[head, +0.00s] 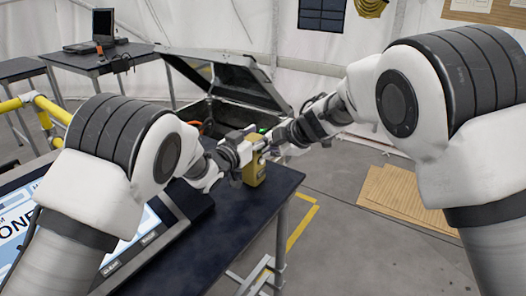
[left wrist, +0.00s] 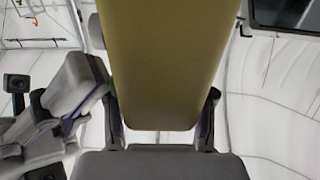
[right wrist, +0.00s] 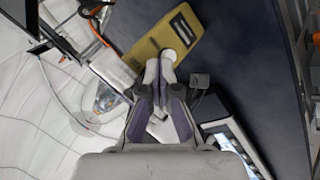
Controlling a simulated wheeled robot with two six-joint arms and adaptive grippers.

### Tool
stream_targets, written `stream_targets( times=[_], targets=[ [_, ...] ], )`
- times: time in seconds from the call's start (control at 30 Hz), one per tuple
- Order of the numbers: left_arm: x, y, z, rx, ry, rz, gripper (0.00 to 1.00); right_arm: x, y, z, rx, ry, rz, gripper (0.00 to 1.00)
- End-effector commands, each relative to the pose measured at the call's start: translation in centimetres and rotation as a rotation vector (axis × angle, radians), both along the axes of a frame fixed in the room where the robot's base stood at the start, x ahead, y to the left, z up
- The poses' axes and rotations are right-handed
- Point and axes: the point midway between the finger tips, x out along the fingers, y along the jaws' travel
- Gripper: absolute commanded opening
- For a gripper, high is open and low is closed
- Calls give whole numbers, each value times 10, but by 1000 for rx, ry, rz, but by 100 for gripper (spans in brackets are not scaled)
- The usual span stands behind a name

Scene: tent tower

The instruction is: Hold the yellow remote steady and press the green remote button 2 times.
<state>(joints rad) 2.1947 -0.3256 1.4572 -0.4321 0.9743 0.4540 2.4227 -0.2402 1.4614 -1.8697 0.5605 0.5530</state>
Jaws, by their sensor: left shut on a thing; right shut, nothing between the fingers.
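The yellow remote (head: 255,172) is upright at the far end of the dark table. My left gripper (head: 247,155) is shut on it; in the left wrist view the remote (left wrist: 168,65) fills the middle between the two fingers. I cannot tell whether its lower end touches the table. My right gripper (head: 266,144) is shut and empty, close to the remote. In the right wrist view its fingertips (right wrist: 160,62) overlap the remote's face (right wrist: 150,45), beside a pale round spot and a dark label. Contact is unclear.
The dark table (head: 275,190) lies below, with a display panel (head: 150,235) at its left. An open case (head: 225,80) stands behind the grippers. Yellow railing (head: 45,107) is at the left. Wooden boards (head: 405,205) lie on the floor at the right.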

Motion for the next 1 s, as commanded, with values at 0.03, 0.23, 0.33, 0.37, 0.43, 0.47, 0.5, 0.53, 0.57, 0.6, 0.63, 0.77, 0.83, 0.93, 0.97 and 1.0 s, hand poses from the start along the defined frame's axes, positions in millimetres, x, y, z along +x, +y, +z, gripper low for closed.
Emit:
stream_targets(
  times=[0.03, 0.23, 0.33, 0.37, 0.43, 0.47, 0.5, 0.53, 0.57, 0.6, 0.63, 0.77, 0.83, 0.93, 0.97, 1.0],
  targets=[
    [0, 0, 0, -1, -1, 0, 4, 0, 0, 0, 0, 0, 0, 0],
    [0, 0, 1, -1, -1, 0, 4, -2, -3, 0, 1, 1, -1, 0],
    [0, 0, 0, -1, -1, 0, 4, -6, -8, 0, 1, 0, -1, 0],
    [0, 0, 0, -1, -1, 0, 4, -7, -10, 0, 1, 2, -1, 0],
    [0, 0, 0, -1, -1, 0, 4, -9, -12, 0, 1, 1, -1, 0],
    [0, 0, 0, -1, -1, 0, 4, -9, -13, 0, 1, 0, -1, 0],
    [0, 0, 0, -1, -1, 0, 4, -10, -14, 0, 1, 0, -1, 0],
    [0, 0, 0, -1, -1, 0, 4, -10, -14, 0, 1, 0, -1, 0],
    [0, 0, 0, -1, -1, 0, 4, -10, -14, 0, 0, 0, 0, 0],
    [0, 0, 0, -1, -1, 0, 4, -10, -14, 0, 0, 0, 0, 0],
    [0, 0, 0, -1, -1, 0, 4, -10, -14, 0, 0, 0, 0, 0],
    [0, 0, 0, -1, -1, 0, 4, -10, -14, 0, 0, 0, 0, 0],
    [0, 0, 0, -1, -1, 0, 4, -12, -16, 0, 1, 1, -1, 0],
    [0, 0, 0, -1, -1, 0, 4, -17, -24, 0, 0, 1, -2, 0],
    [0, 0, 0, -1, -1, 0, 4, -19, -26, 0, 1, 2, -2, 0],
    [0, 0, 0, -1, -1, 0, 4, -21, -30, 0, 1, 1, -1, 0]
  ],
)
